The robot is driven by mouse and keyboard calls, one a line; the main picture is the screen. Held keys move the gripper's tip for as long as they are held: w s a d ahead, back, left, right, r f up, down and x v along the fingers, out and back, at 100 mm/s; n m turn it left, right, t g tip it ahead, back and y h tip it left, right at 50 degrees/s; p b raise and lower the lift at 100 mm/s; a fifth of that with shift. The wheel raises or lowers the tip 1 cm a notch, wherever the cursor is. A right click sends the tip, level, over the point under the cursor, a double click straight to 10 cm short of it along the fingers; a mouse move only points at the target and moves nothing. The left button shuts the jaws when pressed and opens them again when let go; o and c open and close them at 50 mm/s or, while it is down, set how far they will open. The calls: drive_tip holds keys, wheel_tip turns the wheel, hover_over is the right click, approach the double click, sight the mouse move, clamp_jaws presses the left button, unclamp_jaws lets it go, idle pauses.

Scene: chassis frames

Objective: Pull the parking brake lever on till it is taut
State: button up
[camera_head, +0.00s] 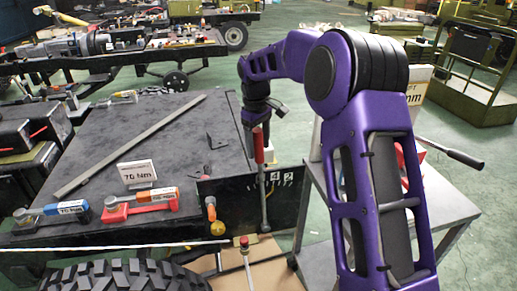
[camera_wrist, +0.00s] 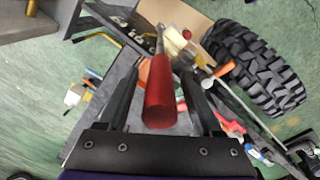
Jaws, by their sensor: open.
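The parking brake lever has a red grip (camera_head: 258,146) on a grey metal shaft. It stands nearly upright beside a dark plate with white and yellow marks (camera_head: 284,184) at the bench's right end. My gripper (camera_head: 257,115) is at the top of the grip in the head view, its fingers hard to make out there. In the wrist view the red grip (camera_wrist: 160,95) lies between the two black fingers of my gripper (camera_wrist: 159,72). The fingers are apart, with a gap visible on each side of the grip. Whether either finger touches it is unclear.
A dark bench (camera_head: 110,150) carries a long bar, a 70 Nm card (camera_head: 138,173) and blue and red tools. A second, red-knobbed lever (camera_head: 244,241) and a large tyre (camera_head: 100,275) are in front. A grey metal table (camera_head: 445,205) stands to the right.

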drive_tip(key=shift+f, duration=0.45)
drive_tip(key=shift+c, duration=0.2)
clamp_jaws()
idle(1.0)
